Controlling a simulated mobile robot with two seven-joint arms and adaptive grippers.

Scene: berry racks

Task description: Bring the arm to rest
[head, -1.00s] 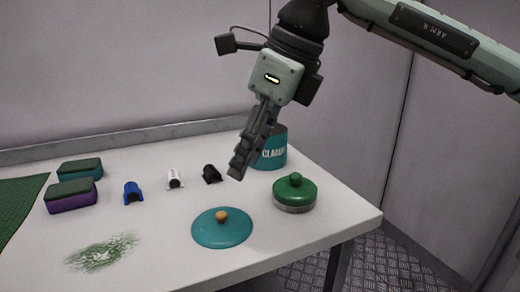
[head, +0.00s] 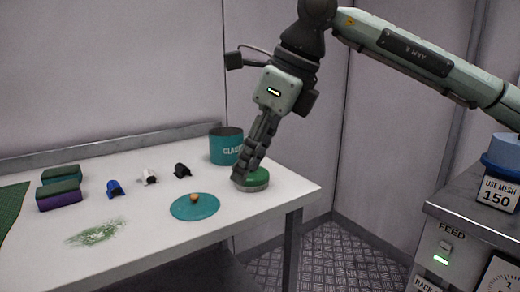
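My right arm comes in from the upper right, and its gripper (head: 243,173) points down over the right part of the table. Its dark fingers are seen edge-on and overlap, so I cannot tell whether they are open or shut. The fingertips cover part of a round green lidded container (head: 256,184), hiding its knob. I cannot tell whether they touch it. Nothing is clearly seen held. My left gripper is not in view.
On the white table (head: 150,240) are a teal pot (head: 224,146), a teal lid (head: 194,209), black (head: 182,170), white (head: 149,177) and blue clips (head: 114,189), sponges (head: 59,195) and a green smear (head: 97,233). A machine (head: 455,225) stands at right; floor lies between.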

